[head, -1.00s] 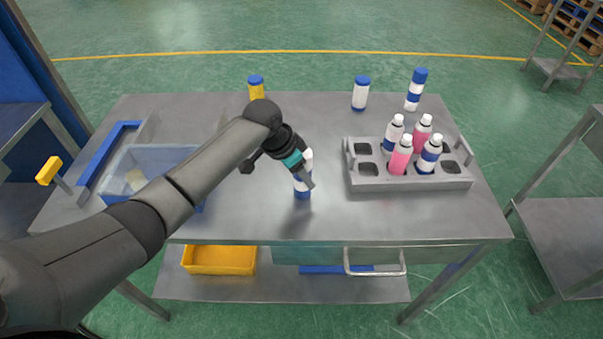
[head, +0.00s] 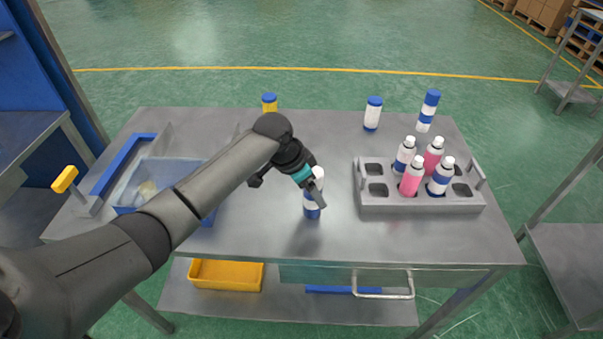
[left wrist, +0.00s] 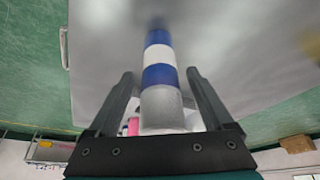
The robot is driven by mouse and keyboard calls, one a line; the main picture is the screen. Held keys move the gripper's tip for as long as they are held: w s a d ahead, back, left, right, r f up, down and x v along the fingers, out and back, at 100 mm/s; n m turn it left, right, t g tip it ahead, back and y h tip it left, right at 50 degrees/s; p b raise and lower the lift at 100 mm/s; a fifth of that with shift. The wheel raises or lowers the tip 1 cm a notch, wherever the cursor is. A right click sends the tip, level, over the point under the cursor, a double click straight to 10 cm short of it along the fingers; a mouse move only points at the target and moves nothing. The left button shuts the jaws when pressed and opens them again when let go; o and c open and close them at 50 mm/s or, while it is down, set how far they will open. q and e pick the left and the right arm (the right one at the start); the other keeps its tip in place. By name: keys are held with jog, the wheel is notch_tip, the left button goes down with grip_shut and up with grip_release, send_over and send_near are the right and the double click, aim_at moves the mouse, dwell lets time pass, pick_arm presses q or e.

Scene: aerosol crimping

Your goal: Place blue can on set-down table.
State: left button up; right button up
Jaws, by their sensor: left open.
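A blue and white can (head: 312,212) with a pale top stands upright on the grey metal table (head: 270,238), near its front middle. My left gripper (head: 317,194) reaches down to it from the left. In the left wrist view, the can (left wrist: 158,75) with its blue and white bands lies between the two open fingers of my left gripper (left wrist: 160,76), with a gap showing on both sides. Part of the can is hidden behind a finger in the head view. I cannot tell which table is the set-down table. My right gripper is not shown.
A grey rack (head: 420,208) at the right holds blue-banded and pink cans. A clear bin (head: 160,180) is at the left. Another metal table (head: 570,250) stands at the right.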

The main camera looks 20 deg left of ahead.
pick_arm(q)
jog(key=p+v, duration=0.1)
jog(key=v, duration=0.9)
jog(key=shift+r+p, duration=0.3)
jog(key=shift+r, duration=0.05)
